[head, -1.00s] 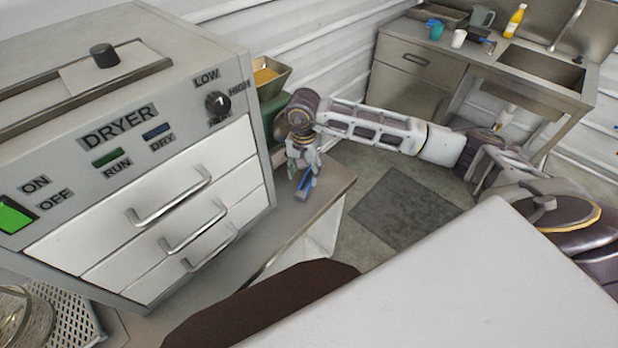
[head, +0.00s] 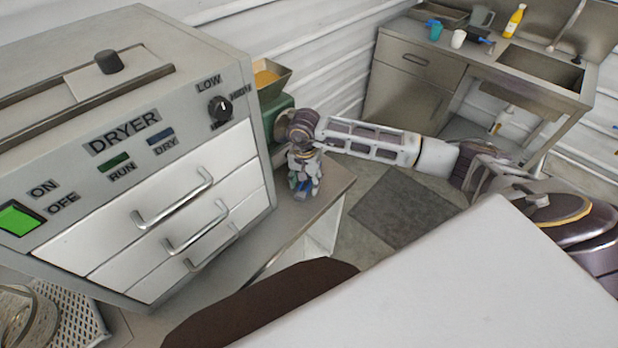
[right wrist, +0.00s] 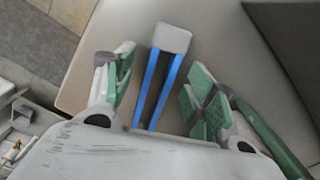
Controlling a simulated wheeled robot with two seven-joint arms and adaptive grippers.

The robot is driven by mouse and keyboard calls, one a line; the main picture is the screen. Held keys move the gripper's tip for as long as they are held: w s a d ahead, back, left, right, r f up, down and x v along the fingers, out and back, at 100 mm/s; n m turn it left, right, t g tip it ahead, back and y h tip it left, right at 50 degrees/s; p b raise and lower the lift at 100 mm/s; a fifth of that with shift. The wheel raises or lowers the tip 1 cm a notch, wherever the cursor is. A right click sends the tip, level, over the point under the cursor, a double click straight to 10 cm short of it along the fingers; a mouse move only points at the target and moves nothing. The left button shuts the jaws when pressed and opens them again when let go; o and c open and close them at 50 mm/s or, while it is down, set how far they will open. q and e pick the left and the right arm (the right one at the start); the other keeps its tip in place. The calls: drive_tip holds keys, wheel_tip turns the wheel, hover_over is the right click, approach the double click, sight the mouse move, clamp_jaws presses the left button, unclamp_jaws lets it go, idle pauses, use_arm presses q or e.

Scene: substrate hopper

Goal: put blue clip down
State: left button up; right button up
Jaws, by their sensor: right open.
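The blue clip (right wrist: 170,85) lies between the open fingers of my right gripper (right wrist: 160,90) in the right wrist view, with a gap on each side. It has two blue rails and a pale block at its far end. In the head view my right gripper (head: 304,184) is low over the end of the metal bench (head: 318,203), to the right of the dryer. Only a little of the clip's blue (head: 303,187) shows there, mostly hidden by the fingers. The clip appears to be on the bench top; the contact is hidden. My left gripper is not in view.
The dryer (head: 155,185) with several white drawers stands close on the left of my right gripper. A green machine with a metal hopper (head: 270,78) is behind it. The bench edge drops to the floor on the right. A sink counter (head: 420,60) is farther back.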

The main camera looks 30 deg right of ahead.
drive_tip(key=shift+f, duration=0.35)
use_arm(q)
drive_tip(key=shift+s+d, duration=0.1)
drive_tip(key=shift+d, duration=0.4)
use_arm(e)
drive_tip(key=shift+c, duration=0.2)
drive_tip(key=c, duration=1.1)
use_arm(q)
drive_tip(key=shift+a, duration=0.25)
use_arm(e)
drive_tip(key=shift+r, duration=0.1)
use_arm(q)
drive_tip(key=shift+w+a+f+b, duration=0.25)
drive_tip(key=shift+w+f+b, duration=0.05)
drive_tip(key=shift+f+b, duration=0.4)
use_arm(e)
drive_tip(key=shift+r, duration=4.9)
